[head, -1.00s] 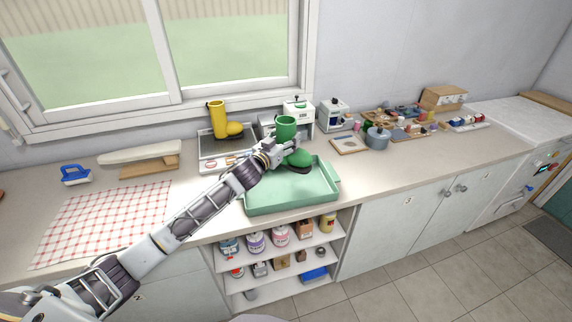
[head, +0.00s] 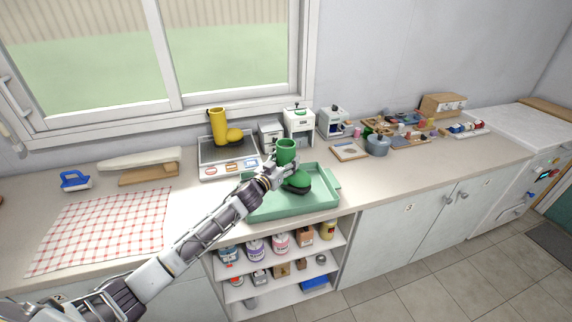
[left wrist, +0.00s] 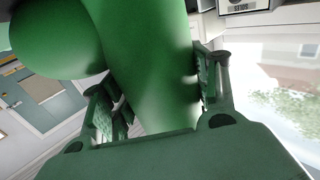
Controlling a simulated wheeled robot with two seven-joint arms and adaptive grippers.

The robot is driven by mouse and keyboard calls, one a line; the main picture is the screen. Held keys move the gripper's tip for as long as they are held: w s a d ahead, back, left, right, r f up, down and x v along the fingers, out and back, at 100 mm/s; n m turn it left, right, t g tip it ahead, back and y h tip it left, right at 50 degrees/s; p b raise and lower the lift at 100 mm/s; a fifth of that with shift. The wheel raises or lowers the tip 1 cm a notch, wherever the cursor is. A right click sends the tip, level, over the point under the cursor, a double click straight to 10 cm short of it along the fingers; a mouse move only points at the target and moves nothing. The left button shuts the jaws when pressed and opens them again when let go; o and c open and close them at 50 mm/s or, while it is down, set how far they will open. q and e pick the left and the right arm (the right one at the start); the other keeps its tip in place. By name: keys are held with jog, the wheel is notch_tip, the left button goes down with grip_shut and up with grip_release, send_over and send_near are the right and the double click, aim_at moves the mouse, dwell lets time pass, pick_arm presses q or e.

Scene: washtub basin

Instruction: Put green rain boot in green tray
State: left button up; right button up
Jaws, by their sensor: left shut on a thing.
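The green rain boot (head: 287,152) is upright in the head view, over the green tray (head: 262,210). My left gripper (head: 272,172) is shut on the boot's shaft from the left side. In the left wrist view the boot (left wrist: 150,60) fills the space between the two fingers of the gripper (left wrist: 160,105). The boot's dark sole is over the tray's inside; I cannot tell whether it touches the tray floor. My right gripper does not show.
A yellow boot (head: 219,128) stands on a white-framed unit (head: 212,172) behind the tray. White appliances (head: 298,126) stand close behind. A grey pot (head: 378,144) is to the right. A checked cloth (head: 105,228) lies left. Open shelves (head: 290,265) with several cans are below.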

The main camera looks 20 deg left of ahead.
pick_arm(q)
jog(key=shift+f, duration=0.65)
jog(key=shift+f, duration=0.15)
jog(key=o, duration=1.1)
jog(key=shift+o, duration=0.6)
